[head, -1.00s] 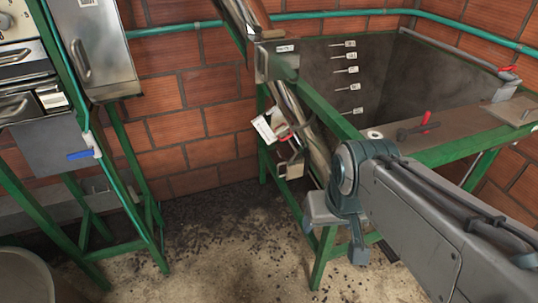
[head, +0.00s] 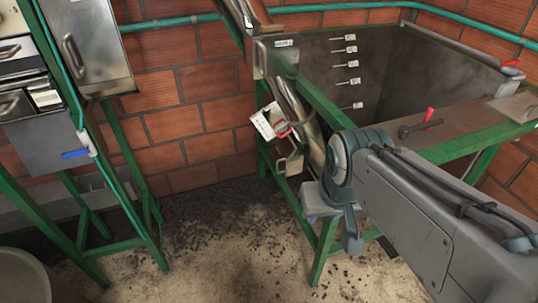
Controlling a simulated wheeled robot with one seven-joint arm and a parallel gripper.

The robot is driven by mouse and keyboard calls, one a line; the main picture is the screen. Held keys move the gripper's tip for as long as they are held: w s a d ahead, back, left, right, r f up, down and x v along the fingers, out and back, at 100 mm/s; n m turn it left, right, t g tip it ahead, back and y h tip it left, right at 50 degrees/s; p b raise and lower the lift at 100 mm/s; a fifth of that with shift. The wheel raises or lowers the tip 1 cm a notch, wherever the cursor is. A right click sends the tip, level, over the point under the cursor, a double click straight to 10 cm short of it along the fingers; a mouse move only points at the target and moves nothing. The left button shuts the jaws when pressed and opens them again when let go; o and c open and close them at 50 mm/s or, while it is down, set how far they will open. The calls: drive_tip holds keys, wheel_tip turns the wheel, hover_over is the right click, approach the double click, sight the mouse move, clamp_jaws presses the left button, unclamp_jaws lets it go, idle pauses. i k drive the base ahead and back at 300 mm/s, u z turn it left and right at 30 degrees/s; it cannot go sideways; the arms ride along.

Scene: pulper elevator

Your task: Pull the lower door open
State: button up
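A slanted metal chute (head: 288,98) runs down beside the green-framed tank. Low on it is a small metal plate with a loop handle (head: 291,162), which may be the lower door; I cannot tell for sure. A white tag with a red part (head: 264,122) hangs just above it. My gripper (head: 335,222) is at the end of my arm, in front and to the right of the plate, pointing downward. It appears apart from the plate. Its fingers are mostly hidden by the wrist, so its opening does not show.
The grey tank (head: 375,75) in a green frame stands at the right, with a red-handled lever (head: 427,122) on its ledge. A green frame leg (head: 325,255) stands near my gripper. Metal cabinets (head: 90,45) are at the left. The littered floor (head: 220,240) between is open.

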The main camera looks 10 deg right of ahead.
sight(276, 159)
drive_tip(key=u, duration=0.35)
drive_tip(key=i, duration=0.85)
drive_tip(key=u, duration=0.05)
